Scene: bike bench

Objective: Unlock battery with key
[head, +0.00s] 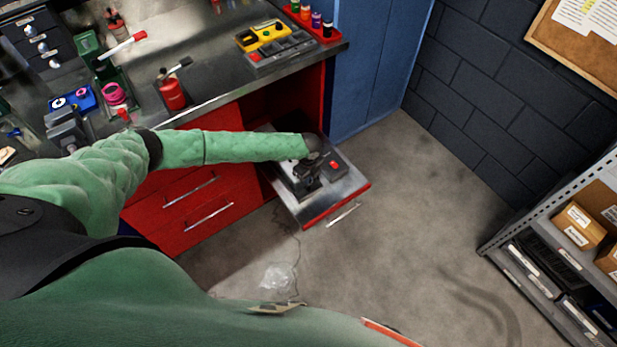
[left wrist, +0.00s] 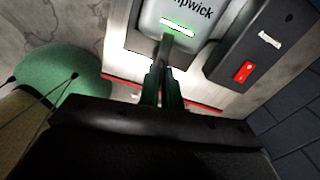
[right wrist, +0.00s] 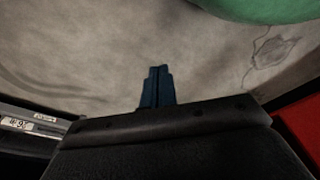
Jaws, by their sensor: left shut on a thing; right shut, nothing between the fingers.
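The battery (left wrist: 185,18) is a pale grey block with dark lettering and a lit green strip, in the left wrist view. It sits on the pulled-out metal drawer (head: 312,212), partly hidden by my gripper in the head view. My left gripper (left wrist: 163,75) is shut at the battery's near edge, on a small dark grey piece that looks like the key (left wrist: 176,48). The key is mostly hidden, and I cannot tell how far it is in a lock. My right gripper (right wrist: 157,72) is shut and empty, above bare floor.
A dark unit with a red switch (left wrist: 243,71) stands beside the battery. The red cabinet (head: 180,200) and cluttered steel worktop (head: 215,85) lie at left, a blue cabinet (head: 365,70) behind. A grey shelf (head: 530,215) with boxes stands at right.

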